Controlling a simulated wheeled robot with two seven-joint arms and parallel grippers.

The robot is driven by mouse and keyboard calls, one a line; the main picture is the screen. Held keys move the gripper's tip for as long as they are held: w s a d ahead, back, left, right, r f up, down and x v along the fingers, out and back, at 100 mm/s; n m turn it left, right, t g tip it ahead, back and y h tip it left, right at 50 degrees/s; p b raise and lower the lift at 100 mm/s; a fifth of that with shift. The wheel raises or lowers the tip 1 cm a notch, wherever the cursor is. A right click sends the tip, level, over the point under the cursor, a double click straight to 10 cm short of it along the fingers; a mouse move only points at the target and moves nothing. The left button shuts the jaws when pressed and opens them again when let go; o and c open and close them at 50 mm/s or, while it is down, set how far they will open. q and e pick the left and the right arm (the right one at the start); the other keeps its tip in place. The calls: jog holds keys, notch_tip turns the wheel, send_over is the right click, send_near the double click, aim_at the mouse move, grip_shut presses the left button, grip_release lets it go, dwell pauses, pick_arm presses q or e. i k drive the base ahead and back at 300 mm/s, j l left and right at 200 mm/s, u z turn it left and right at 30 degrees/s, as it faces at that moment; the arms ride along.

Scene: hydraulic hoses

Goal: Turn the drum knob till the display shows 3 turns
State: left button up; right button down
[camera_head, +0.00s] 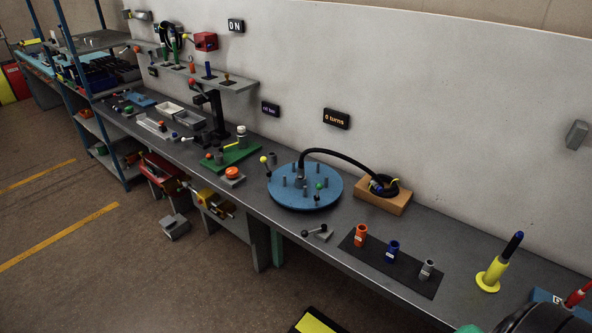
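A display (337,119) on the back wall reads what looks like "0 turns" in small orange characters. Below it on the bench is a round blue drum (290,203) with several upright grey pegs. A small green knob (318,186) stands on a thin post near its front right side. Neither of my grippers is in view, and nothing is seen touching the drum.
A yellow-ball lever (264,160) stands at the drum's left edge. A dark mat (403,278) with orange, blue and grey cylinders is to the right, with a yellow stand (491,275) beyond. A partly cut-off black round object fills the lower right corner.

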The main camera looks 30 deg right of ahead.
aim_at(232, 172)
jog(key=z, duration=0.75)
jog(key=i+j+z, duration=0.2)
jog(key=z, duration=0.25)
jog(key=i+j+z, duration=0.1)
jog(key=j+z, duration=1.2)
jog(key=i+l, duration=0.05)
jog(key=l, duration=0.05)
